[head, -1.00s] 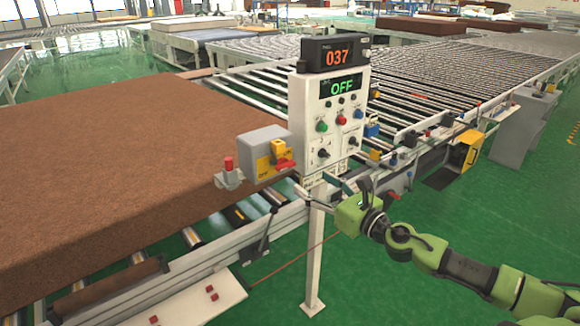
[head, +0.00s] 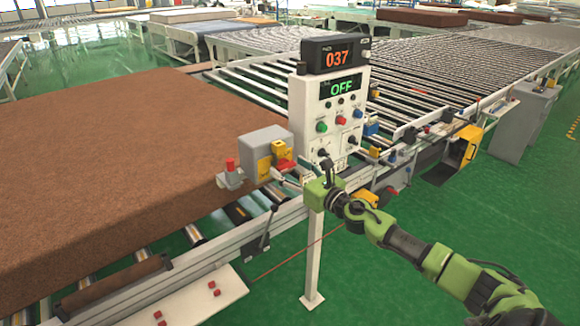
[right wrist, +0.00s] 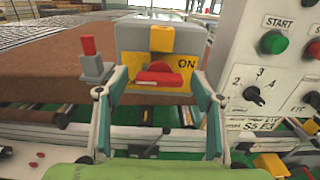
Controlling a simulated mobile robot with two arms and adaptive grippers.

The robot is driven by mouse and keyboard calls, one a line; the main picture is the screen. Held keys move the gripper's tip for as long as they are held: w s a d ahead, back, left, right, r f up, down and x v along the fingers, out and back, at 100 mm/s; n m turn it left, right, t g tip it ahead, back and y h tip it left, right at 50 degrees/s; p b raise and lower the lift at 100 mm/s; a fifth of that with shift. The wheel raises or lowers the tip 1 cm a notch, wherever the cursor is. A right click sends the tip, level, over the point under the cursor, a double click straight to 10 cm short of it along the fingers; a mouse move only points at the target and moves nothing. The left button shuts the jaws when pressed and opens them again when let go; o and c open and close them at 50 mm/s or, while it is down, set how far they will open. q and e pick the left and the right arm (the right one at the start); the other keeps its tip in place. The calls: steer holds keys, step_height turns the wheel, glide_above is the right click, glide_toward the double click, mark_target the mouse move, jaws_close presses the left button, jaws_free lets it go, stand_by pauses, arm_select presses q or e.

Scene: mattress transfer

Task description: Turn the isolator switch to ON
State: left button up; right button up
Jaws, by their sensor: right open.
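The isolator switch is a grey box with a yellow plate and a red handle (head: 286,165), left of the control panel. In the right wrist view the red handle (right wrist: 158,77) shows at the middle, with the "ON" mark at its right. My right gripper (head: 293,174) is open close in front of the box. In the right wrist view its fingers (right wrist: 160,92) stand apart on either side of the handle. I cannot tell if they touch it. The panel display (head: 342,88) reads OFF. My left gripper is not in view.
The control panel (head: 325,133) stands on a white post just right of the gripper. A red-topped button (head: 231,164) sits left of the isolator box. A large brown mattress (head: 110,165) lies on the conveyor at the left. Green floor is free at the lower right.

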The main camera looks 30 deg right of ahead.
steer(key=shift+w, duration=0.15)
steer(key=c, duration=1.1)
